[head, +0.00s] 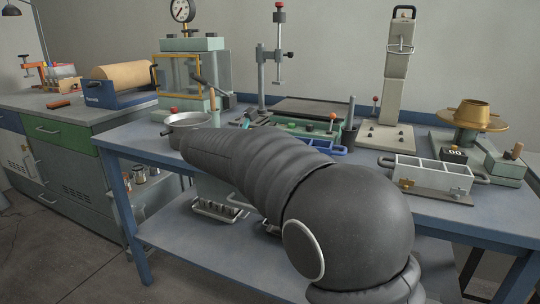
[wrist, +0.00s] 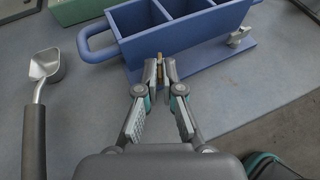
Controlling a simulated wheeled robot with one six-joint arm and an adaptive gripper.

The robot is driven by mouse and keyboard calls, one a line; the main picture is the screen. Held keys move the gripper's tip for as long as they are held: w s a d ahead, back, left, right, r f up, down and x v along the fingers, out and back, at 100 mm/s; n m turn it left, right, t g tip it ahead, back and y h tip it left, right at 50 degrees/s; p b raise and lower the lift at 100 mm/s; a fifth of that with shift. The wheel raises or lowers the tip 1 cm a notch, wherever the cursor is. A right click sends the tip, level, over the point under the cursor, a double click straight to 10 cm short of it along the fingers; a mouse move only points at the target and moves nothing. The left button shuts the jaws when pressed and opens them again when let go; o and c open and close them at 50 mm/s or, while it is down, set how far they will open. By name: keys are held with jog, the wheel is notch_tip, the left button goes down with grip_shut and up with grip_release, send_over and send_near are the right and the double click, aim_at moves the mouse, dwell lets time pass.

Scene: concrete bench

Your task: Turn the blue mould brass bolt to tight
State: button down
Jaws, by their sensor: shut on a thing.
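The blue mould (wrist: 190,50) is a blue box with open compartments, a loop handle at its left end and a base flange, at the top of the wrist view. In the head view a blue part of it (head: 341,150) shows behind my arm. The brass bolt (wrist: 160,58) stands at the mould's near side. My gripper (wrist: 160,73) is shut on the bolt, one fingertip on each side. The fingertips hide most of the bolt, so how far it is turned cannot be told. A silver wing-shaped fastener (wrist: 239,36) sits on the flange farther right.
A metal scoop with a dark handle (wrist: 36,110) lies left of my gripper. A green box (wrist: 75,10) is behind the mould. A pale mould (head: 431,177) with a brass fastener stands to the right on the bench. The bench's near edge is close on the right.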

jog(key=shift+m+g+h, duration=0.3)
jog(key=shift+m+h, duration=0.2)
jog(key=c, duration=1.6)
grip_release()
jog(key=v, duration=1.2)
jog(key=shift+w+r, duration=0.1)
